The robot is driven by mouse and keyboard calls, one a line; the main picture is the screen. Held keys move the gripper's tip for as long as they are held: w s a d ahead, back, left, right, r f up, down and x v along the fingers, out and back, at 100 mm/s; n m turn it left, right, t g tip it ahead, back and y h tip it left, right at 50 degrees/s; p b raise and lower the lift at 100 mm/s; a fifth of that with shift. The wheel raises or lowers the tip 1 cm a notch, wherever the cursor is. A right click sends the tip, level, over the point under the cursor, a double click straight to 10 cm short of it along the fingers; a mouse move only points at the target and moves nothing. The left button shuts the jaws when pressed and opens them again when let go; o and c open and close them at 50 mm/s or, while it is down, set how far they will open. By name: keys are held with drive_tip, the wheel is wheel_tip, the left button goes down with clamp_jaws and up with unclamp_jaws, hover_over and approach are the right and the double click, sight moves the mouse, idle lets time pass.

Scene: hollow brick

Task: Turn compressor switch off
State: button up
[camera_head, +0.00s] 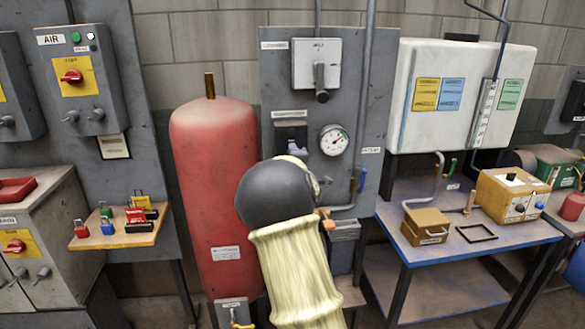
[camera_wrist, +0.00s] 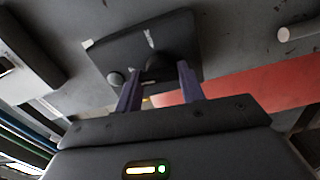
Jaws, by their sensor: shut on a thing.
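A dark switch plate (camera_wrist: 115,58) with a dark knob (camera_wrist: 172,62) is on the grey panel, close ahead in the wrist view. My gripper (camera_wrist: 160,88) has its two fingers on either side of the knob, closed on it. In the head view a black switch housing (camera_head: 290,133) shows on the panel beside the red tank (camera_head: 212,180); it appears to be the same switch. The small labels on the panel are too small to read.
A round gauge (camera_head: 334,140) and a pipe (camera_head: 366,100) are right of the switch. A grey box with a lever (camera_head: 318,65) is above it. The tank stands close on the left.

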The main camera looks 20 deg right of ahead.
drive_tip(key=shift+f+n+b, duration=0.25)
drive_tip(key=shift+n+b, duration=0.25)
drive_tip(key=o, duration=1)
drive_tip(key=shift+r, duration=0.15)
drive_tip(key=shift+s, duration=0.1)
drive_tip(key=b+v, duration=0.3)
drive_tip(key=v, duration=1.4)
drive_tip(key=shift+s+a+r, duration=0.1)
drive_tip(key=shift+s, duration=0.05)
